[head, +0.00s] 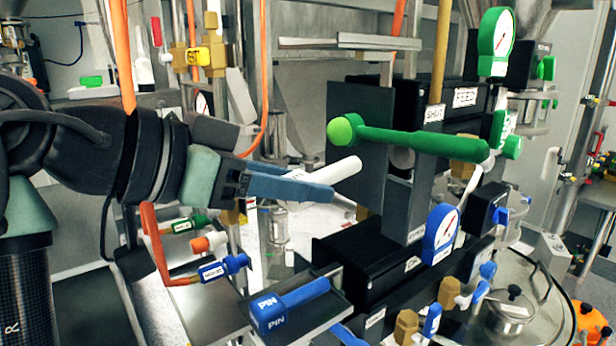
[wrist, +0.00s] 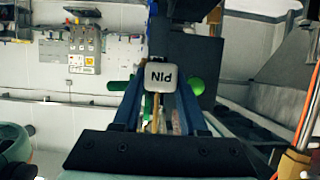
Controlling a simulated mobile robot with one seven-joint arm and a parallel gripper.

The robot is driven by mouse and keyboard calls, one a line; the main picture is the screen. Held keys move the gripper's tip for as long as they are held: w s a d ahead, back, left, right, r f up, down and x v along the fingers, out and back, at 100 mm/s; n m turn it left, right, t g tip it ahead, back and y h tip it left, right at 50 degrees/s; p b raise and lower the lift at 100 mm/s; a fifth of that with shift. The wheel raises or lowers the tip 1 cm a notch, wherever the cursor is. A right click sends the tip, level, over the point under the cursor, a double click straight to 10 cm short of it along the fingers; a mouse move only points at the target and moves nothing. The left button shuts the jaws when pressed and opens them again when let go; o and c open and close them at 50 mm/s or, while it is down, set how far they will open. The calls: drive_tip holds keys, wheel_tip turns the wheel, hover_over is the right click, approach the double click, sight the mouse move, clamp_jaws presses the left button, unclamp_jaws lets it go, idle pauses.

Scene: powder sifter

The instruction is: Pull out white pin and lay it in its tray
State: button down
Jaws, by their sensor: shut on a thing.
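The white pin (head: 346,172) is between the blue-grey fingers of my gripper (head: 328,190), which is shut on it. In the wrist view, its white head (wrist: 160,77) with the word PIN sits between the fingertips (wrist: 158,92). A thin metal rod (head: 344,202) shows just beyond the fingers, pointing at the dark sifter housing. I cannot tell whether the pin's tip is still in a hole. I cannot tell which tray belongs to the white pin.
A long green handle (head: 410,139) crosses above and to the right of the pin. A blue gauge (head: 440,234) and valves stand right of the housing. An orange-red bent pipe (head: 152,240) and small labelled valves (head: 222,268) lie below my arm.

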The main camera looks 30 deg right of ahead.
drive_tip(key=shift+s+a, duration=0.15)
drive_tip(key=shift+a, duration=1.45)
